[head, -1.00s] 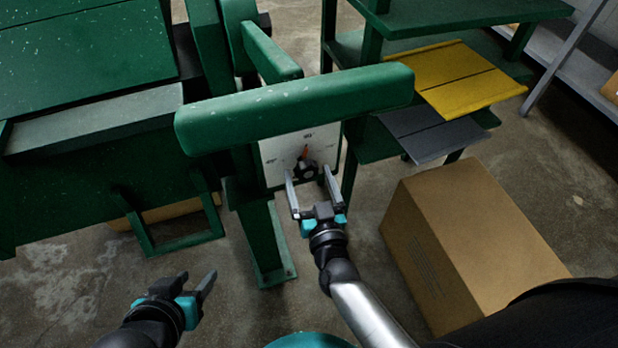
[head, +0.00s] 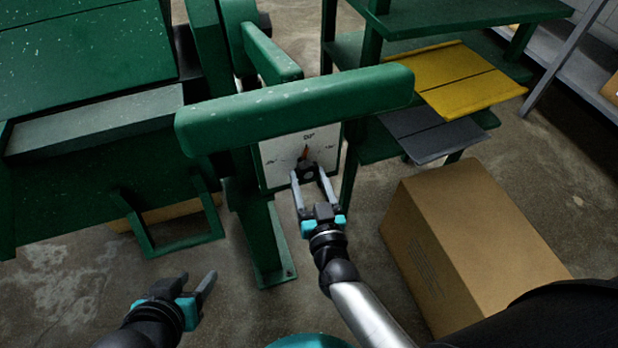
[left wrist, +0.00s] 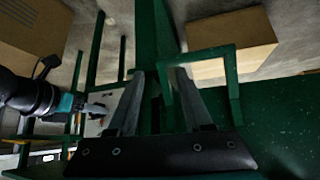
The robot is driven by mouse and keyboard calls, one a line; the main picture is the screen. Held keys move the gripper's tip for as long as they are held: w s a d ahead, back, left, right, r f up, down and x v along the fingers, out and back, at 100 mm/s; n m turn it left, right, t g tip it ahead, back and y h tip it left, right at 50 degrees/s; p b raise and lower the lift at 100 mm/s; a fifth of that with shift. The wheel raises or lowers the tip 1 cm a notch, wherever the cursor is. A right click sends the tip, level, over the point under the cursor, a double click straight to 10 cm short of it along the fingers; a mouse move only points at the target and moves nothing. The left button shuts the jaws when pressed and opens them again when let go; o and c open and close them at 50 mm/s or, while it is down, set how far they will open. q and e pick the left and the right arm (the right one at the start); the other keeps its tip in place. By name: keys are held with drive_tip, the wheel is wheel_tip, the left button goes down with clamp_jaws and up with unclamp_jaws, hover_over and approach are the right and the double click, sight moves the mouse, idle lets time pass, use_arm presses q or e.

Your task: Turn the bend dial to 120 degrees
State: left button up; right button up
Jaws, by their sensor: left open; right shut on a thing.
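The bend dial (head: 306,168) is a dark knob with an orange pointer (head: 306,151) on a white plate (head: 270,165) below a green bar. The pointer aims nearly straight up, toward the top mark, whose figures are too small to read surely. My right gripper (head: 312,172) is shut on the dial, one finger on each side of the knob. My left gripper (head: 197,283) is open and empty, low at the left, well apart from the dial. In the left wrist view the open left fingers (left wrist: 158,85) show, with my right gripper (left wrist: 95,108) at the plate.
A thick green bar (head: 295,107) crosses just above the plate. A green post (head: 262,235) stands below it. A cardboard box (head: 470,240) is on the floor at the right. Yellow (head: 460,78) and grey (head: 430,135) sheets lie on a green rack behind.

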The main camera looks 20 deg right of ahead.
drive_tip(key=shift+m+p, duration=0.4)
drive_tip(key=shift+m, duration=0.2)
drive_tip(key=shift+m+p, duration=0.45)
drive_tip(key=shift+m, duration=0.15)
use_arm(q)
drive_tip(key=s+a+g+y, duration=0.1)
drive_tip(key=s+a+g, duration=0.2)
drive_tip(key=s+a, duration=0.1)
use_arm(e)
drive_tip(key=shift+r+m, duration=0.1)
drive_tip(key=shift+m, duration=0.2)
drive_tip(key=shift+m+p, duration=0.6)
drive_tip(key=shift+m, duration=0.3)
drive_tip(key=m, duration=0.2)
drive_tip(key=shift+m+g+p, duration=0.3)
drive_tip(key=shift+p, duration=0.1)
drive_tip(key=shift+m, duration=0.7)
use_arm(q)
drive_tip(key=shift+n+g, duration=0.3)
drive_tip(key=shift+s+p+x, duration=0.15)
drive_tip(key=shift+s+x, duration=0.05)
drive_tip(key=shift+x, duration=1)
drive_tip(key=shift+s+p+x, duration=0.15)
drive_tip(key=shift+s+x, duration=0.05)
drive_tip(key=shift+x, duration=0.95)
use_arm(e)
drive_tip(key=shift+m+y, duration=0.4)
drive_tip(key=shift+m, duration=0.9)
use_arm(q)
drive_tip(key=shift+d+f, duration=0.2)
